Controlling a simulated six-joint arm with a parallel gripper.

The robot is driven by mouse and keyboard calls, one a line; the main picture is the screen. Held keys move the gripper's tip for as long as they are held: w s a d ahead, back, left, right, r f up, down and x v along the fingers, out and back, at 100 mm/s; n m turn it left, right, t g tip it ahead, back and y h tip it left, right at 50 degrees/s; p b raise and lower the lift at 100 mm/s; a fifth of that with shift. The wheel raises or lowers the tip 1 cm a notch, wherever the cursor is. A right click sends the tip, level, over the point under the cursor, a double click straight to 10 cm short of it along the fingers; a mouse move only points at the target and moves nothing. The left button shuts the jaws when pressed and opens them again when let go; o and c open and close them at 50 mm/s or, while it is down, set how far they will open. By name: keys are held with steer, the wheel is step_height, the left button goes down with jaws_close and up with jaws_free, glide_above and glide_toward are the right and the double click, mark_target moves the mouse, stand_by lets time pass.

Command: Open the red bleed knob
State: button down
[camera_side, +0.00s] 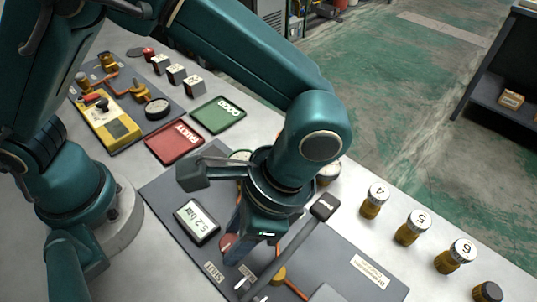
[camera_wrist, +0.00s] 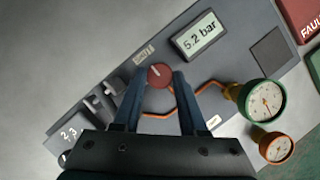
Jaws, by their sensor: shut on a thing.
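The red bleed knob (camera_wrist: 159,75) is a round red disc with a pale line on its top, on the grey panel (camera_wrist: 225,95). It sits between my two fingertips in the wrist view. In the side view the knob (camera_side: 227,243) shows partly behind the fingers. My gripper (camera_side: 238,240) points down over the panel, with its dark blue fingers closed on the sides of the knob; it also shows in the wrist view (camera_wrist: 158,78). A display (camera_wrist: 199,37) beside it reads 5.2 bar.
Two gauges, one green-rimmed (camera_wrist: 262,101) and one orange (camera_wrist: 276,148), stand close to my gripper. A black-ended lever (camera_side: 323,207) rises beside it. Red (camera_side: 174,143) and green (camera_side: 217,115) trays lie behind.

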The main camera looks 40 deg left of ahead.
steer(key=n+h, duration=0.1)
steer(key=n, duration=0.3)
steer(key=shift+w+a+g, duration=0.1)
steer(key=shift+a+g, duration=0.05)
steer(key=shift+g, duration=0.25)
steer(key=n+h, duration=0.2)
steer(key=n, duration=0.2)
steer(key=shift+a+n, duration=0.15)
steer(key=shift+n, duration=0.15)
steer(key=n+h, duration=0.1)
steer(key=n, duration=0.1)
steer(key=n+h, duration=0.1)
steer(key=n, duration=0.1)
steer(key=shift+a+r+n, duration=0.1)
steer(key=shift+a+n, duration=0.1)
steer(key=shift+n, duration=0.1)
steer(key=shift+a+n+t+h, duration=0.1)
steer(key=shift+n+t+h, duration=0.2)
steer(key=shift+n, duration=0.8)
steer(key=shift+n+t+h, duration=0.2)
steer(key=shift+n+h, duration=0.2)
steer(key=shift+n, duration=0.7)
steer(key=shift+c, duration=2.2)
jaws_free()
